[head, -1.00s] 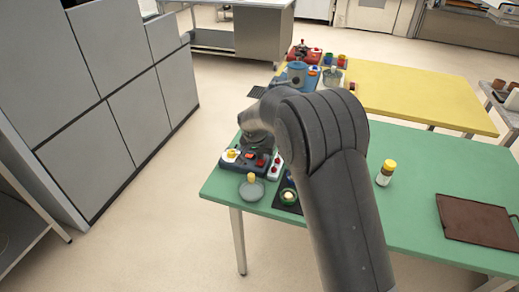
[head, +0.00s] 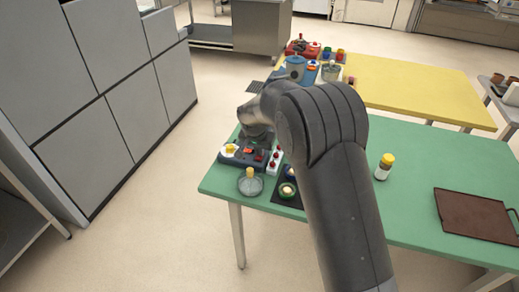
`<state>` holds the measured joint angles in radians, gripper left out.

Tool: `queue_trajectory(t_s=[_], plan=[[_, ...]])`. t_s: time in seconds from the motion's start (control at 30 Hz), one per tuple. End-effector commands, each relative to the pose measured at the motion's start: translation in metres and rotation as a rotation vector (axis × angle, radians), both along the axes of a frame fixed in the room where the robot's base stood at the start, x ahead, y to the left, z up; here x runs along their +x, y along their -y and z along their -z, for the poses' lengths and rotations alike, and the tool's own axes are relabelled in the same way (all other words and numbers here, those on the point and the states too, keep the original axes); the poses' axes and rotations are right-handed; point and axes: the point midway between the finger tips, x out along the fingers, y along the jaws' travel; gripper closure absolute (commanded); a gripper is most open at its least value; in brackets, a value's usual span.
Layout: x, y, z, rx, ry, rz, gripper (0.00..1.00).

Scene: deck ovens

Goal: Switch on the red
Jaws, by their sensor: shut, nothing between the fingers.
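A dark control panel (head: 236,161) lies at the near left corner of the green table (head: 330,225). It carries a yellow knob on a white base (head: 229,150), a red switch (head: 248,150) and a smaller dark red part (head: 259,156). A white strip with red buttons (head: 274,162) is right beside it. My gripper (head: 257,139) points down over the panel's back edge, shut and empty. My arm partly hides its fingertips and the panel behind them. I cannot tell whether it touches the panel or which way the red switch is set.
A round grey dish with a yellow-topped knob (head: 250,185) and a dark mat with small round pots (head: 287,190) stand in front. A yellow-capped jar (head: 384,166) and a brown board (head: 476,216) are to the right. A yellow table (head: 420,92) with red and blue items stands behind.

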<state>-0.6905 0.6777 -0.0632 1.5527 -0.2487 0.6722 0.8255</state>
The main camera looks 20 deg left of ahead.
Motion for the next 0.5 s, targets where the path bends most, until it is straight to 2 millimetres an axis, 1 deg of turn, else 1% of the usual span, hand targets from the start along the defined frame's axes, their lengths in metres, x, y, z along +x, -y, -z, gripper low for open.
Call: queue_trajectory(t_s=[0.03,0.2,0.5], plan=[[-0.0054,-0.0008,0.002,-0.003,-0.006,-0.002,1.0],[-0.0123,-0.0013,0.0025,-0.002,-0.006,-0.003,1.0],[-0.0129,-0.0011,0.0027,-0.002,-0.007,-0.003,1.0]])
